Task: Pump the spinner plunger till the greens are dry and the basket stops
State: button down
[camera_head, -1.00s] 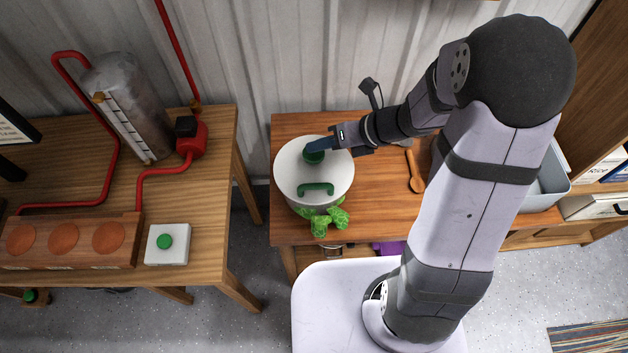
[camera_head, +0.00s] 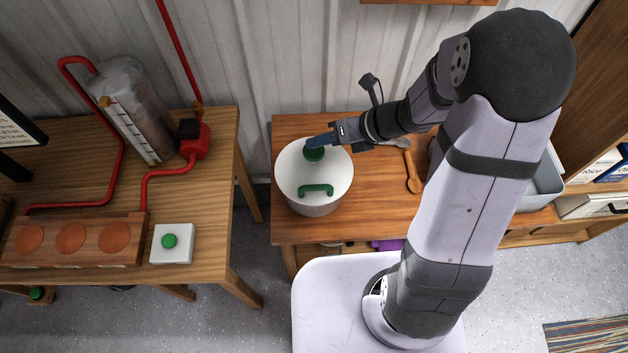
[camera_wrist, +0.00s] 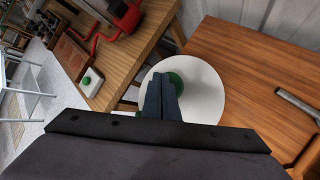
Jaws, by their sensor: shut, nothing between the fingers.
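The salad spinner (camera_head: 296,176) is a white round tub with a pale lid on the wooden table. Its green plunger knob (camera_head: 314,155) is at the lid's back right, and a green handle (camera_head: 316,189) is on the lid's front. My gripper (camera_head: 310,144) is shut and empty, with its fingertips at the top of the knob; I cannot tell whether they touch. In the wrist view the closed fingers (camera_wrist: 160,92) overlap the knob (camera_wrist: 174,80) and hide part of it. The basket and any greens inside are hidden by the lid.
A wooden spoon (camera_head: 412,172) lies right of the spinner, and a grey bin (camera_head: 546,185) stands farther right. At left, another table holds a white box with a green button (camera_head: 169,241) and red piping. A corrugated wall is behind.

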aim_at(319, 152)
jog(key=shift+r+p, duration=2.6)
jog(key=shift+r, duration=0.15)
